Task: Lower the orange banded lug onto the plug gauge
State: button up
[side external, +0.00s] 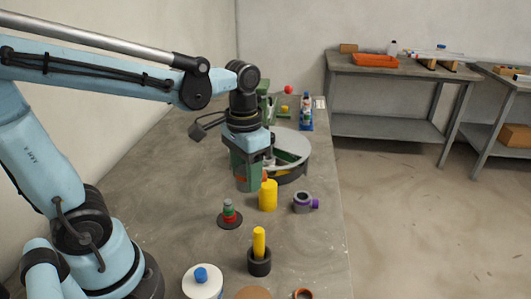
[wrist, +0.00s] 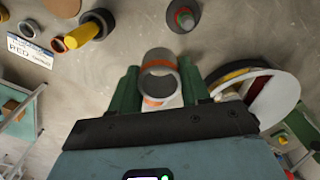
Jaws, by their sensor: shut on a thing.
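My gripper (wrist: 160,92) is shut on the orange banded lug (wrist: 158,60), a grey ring with an orange band between the green fingers. In the side external view my gripper (side external: 248,180) hangs above the table and mostly hides the lug. A stepped post with green and red bands on a dark round base (side external: 230,215), which looks like the plug gauge, stands upright on the table, below and slightly left of my gripper. It also shows in the wrist view (wrist: 184,16), beyond the lug and apart from it. Its top is bare.
A yellow cylinder (side external: 268,196) stands right of my gripper, near a grey ring with a purple part (side external: 303,202). A yellow rod in a black collar (side external: 259,252) stands nearer the camera. A round turntable (side external: 292,150) lies behind. Bare table surrounds the stepped post.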

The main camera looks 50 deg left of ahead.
jog(key=n, duration=0.1)
send_near(228, 200)
jog(key=shift+w+d, duration=0.15)
jog(key=shift+d, duration=0.1)
jog(key=shift+a+f+n, duration=0.2)
jog(key=shift+a+n, duration=0.05)
jog(key=shift+n, duration=0.05)
jog(key=shift+f, duration=2)
jog(key=shift+c, duration=0.6)
jog(key=shift+f, duration=0.35)
jog(key=shift+f, duration=0.25)
jog(key=shift+f, duration=0.35)
jog(key=shift+f, duration=1)
jog(key=shift+f, duration=0.3)
